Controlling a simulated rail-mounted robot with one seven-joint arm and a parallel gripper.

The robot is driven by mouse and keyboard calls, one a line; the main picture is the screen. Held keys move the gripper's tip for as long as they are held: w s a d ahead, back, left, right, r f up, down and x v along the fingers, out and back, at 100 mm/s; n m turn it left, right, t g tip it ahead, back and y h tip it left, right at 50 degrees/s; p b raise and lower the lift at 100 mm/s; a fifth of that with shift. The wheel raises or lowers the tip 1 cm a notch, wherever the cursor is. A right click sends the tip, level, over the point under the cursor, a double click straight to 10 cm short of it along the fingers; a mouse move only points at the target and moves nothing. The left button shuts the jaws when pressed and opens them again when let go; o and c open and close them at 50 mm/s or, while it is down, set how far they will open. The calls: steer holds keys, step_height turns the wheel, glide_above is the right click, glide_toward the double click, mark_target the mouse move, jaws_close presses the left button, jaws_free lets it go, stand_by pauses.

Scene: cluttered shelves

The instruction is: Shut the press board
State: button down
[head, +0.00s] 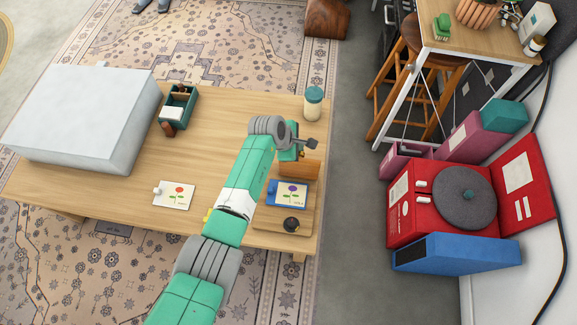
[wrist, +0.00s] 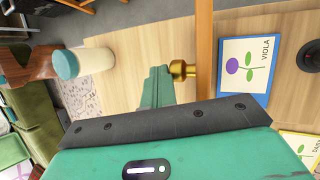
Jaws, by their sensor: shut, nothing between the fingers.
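The press board (head: 298,168) is a thin wooden panel standing raised at the far end of a wooden base (head: 268,222) on the table. In the wrist view the panel (wrist: 204,45) shows almost edge-on, with a brass knob (wrist: 183,69) on its left face. A blue-edged VIOLA card (head: 289,193) lies on the base and also shows in the wrist view (wrist: 245,66). My gripper (head: 289,153) is beside the panel. In the wrist view its green fingers (wrist: 158,75) are shut and empty, just left of the knob; I cannot tell whether they touch it.
A dark round knob (head: 291,224) sits at the base's near end. Another flower card (head: 174,194), a green caddy (head: 180,106), a large pale box (head: 85,115) and a teal-lidded jar (head: 313,103) stand on the table. A red record player (head: 420,215) is to the right. The table's middle is clear.

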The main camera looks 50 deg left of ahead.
steer(key=s+d+p, duration=0.1)
steer(key=p, duration=0.1)
steer(key=s+p, duration=0.1)
steer(key=shift+d+r+p, duration=0.25)
steer(key=shift+d+p, duration=0.1)
steer(key=shift+d, duration=0.05)
steer(key=shift+s, duration=0.1)
